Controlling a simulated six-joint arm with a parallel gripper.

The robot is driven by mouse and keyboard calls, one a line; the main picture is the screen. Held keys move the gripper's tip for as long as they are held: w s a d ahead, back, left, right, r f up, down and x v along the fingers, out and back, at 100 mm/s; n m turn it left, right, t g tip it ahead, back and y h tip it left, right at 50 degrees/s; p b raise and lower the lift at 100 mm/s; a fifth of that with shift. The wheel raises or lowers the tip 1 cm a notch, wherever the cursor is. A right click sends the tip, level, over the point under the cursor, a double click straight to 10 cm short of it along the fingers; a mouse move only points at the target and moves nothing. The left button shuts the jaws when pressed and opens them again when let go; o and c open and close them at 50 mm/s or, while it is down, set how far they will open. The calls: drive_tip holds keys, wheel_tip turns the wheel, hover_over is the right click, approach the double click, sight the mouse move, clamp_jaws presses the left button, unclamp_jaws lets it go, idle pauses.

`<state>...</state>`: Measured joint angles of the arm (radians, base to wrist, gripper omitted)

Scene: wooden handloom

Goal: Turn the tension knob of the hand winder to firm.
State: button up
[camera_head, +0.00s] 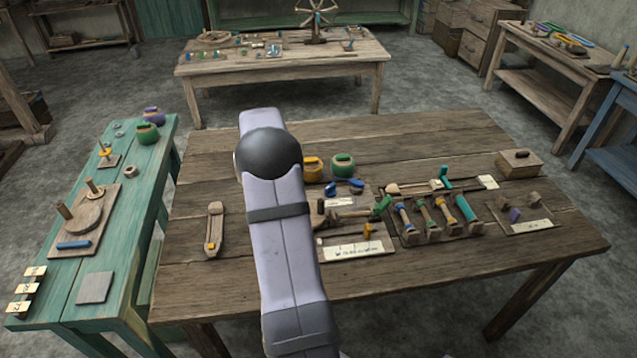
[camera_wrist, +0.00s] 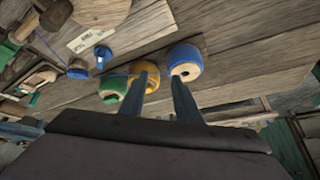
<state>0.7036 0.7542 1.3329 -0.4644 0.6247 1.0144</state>
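In the wrist view my gripper (camera_wrist: 160,82) shows as two dark blue fingers, apart, with nothing held between them. The tips overlap the yellow thread ball and the blue ball in the picture; whether they touch cannot be told. A blue knob-like piece (camera_wrist: 102,55) stands to the left of the fingers, by a white label (camera_wrist: 92,32) too small to read. In the head view a wooden device with a green handle (camera_head: 382,207), possibly the hand winder, sits on a board at the table's middle. My arm hides the gripper there. The knob's setting is not readable.
The yellow ball (camera_head: 313,168) and green ball (camera_head: 343,166) stand behind the board on the wooden table (camera_head: 430,285). A rack of coloured bobbins (camera_head: 438,215) is to the right. A wooden shuttle (camera_head: 214,230) lies left of my arm. The table's front is clear.

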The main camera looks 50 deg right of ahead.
sight(330, 186)
drive_tip(key=s+d+m+g+y, duration=0.1)
drive_tip(key=s+d+m+g, duration=0.2)
drive_tip(key=s, duration=0.7)
drive_tip(key=shift+t, duration=0.3)
drive_tip(key=shift+d+p+x, duration=0.15)
drive_tip(key=shift+p+x, duration=0.4)
drive_tip(key=shift+x, duration=1.4)
drive_tip(key=shift+d+p+x, duration=0.15)
drive_tip(key=shift+p+x, duration=0.35)
drive_tip(key=shift+x, duration=1.4)
drive_tip(key=shift+s+r, duration=0.1)
drive_tip(key=shift+c, duration=0.6)
clamp_jaws()
